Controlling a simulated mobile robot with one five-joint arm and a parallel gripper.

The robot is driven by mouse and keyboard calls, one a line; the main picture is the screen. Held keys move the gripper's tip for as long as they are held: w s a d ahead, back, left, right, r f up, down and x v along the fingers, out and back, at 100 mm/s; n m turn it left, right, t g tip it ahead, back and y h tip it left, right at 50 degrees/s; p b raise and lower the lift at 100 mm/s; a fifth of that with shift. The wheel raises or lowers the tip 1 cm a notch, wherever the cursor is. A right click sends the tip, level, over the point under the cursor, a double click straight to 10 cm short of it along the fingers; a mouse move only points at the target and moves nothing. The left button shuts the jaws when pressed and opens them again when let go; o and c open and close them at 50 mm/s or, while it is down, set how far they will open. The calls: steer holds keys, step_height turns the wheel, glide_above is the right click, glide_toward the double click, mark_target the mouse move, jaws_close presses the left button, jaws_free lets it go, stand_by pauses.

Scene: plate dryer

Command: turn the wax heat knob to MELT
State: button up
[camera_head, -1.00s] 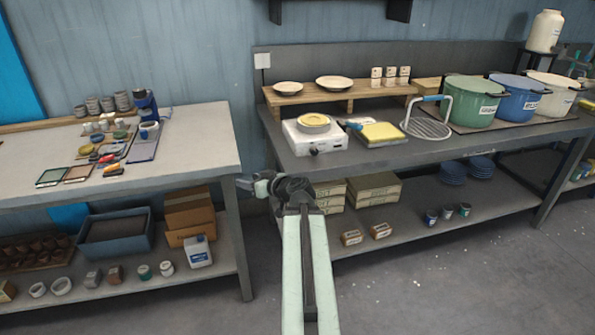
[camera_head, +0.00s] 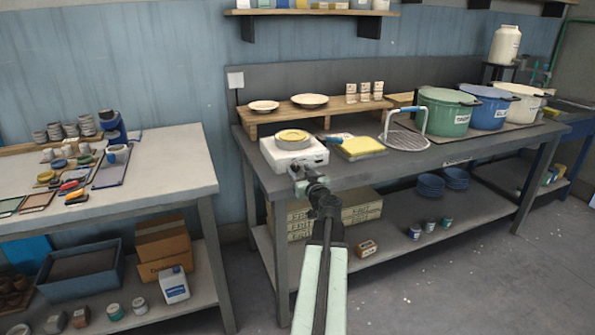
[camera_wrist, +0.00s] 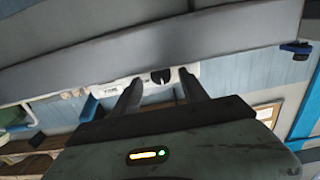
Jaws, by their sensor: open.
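The white wax heater (camera_head: 312,155), with a yellowish round dish (camera_head: 292,136) on top, sits at the left front of the dark workbench. My gripper (camera_head: 297,172) is raised in front of the heater's front face and covers part of it, so the knob is hidden in the head view. In the wrist view a dark round knob (camera_wrist: 160,76) shows on the white heater front (camera_wrist: 130,90), beyond and between the open fingertips (camera_wrist: 161,83). The fingers appear apart from the knob. The markings are too small to read.
A wooden riser (camera_head: 325,112) with plates stands behind. Green (camera_head: 445,118) and blue (camera_head: 487,112) pots stand farther right. A second table (camera_head: 170,170) is at the left, across a gap.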

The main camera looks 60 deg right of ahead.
steer(key=shift+w+d, duration=0.3)
steer(key=shift+w, duration=0.15)
jaws_close()
steer(key=shift+d+r, duration=0.1)
steer(key=shift+d, duration=0.2)
steer(key=shift+a, duration=0.2)
steer(key=shift+s+m, duration=0.1)
steer(key=shift+m, duration=2.8)
